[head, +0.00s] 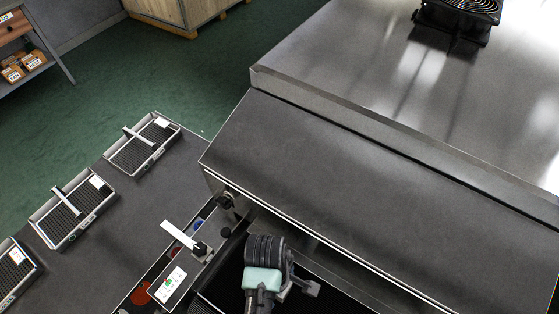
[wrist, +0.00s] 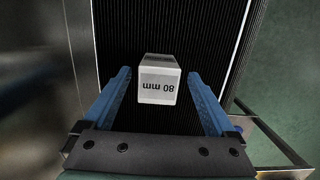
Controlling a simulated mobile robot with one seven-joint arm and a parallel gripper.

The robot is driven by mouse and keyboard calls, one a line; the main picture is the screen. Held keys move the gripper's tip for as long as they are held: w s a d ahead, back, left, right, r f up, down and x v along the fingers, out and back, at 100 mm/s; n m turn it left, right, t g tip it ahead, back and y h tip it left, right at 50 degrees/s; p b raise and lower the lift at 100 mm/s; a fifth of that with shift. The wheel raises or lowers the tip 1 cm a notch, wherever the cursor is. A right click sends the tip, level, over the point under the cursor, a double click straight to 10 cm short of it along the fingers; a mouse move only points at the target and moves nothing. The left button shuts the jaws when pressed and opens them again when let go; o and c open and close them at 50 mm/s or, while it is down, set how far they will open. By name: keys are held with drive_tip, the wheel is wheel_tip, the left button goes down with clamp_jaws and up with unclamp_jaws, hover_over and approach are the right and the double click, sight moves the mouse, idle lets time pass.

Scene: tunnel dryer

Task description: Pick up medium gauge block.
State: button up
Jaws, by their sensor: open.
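A pale grey-white block (wrist: 157,84) marked "80 mm", upside down in the picture, is on a black ribbed surface (wrist: 120,30) in the wrist view. The frames do not show other gauge blocks to compare its size. My gripper (wrist: 159,73) is open, with one blue finger on each side of the block. Gaps show between the block and both fingers. I cannot tell the height of the fingertips over the surface. In the head view my arm reaches down at the bottom centre, and neither the block nor my fingertips can be made out.
A large grey metal hood (head: 370,190) stands close right of my arm. A control panel (head: 173,285) with a white flag-like piece (head: 178,235) is close left. Several mesh trays (head: 143,145) lie on a grey table farther left. A metal rail edges the ribbed surface.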

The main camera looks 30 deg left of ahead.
drive_tip(key=shift+d+f, duration=0.1)
drive_tip(key=shift+f, duration=1.45)
clamp_jaws()
drive_tip(key=shift+w, duration=0.1)
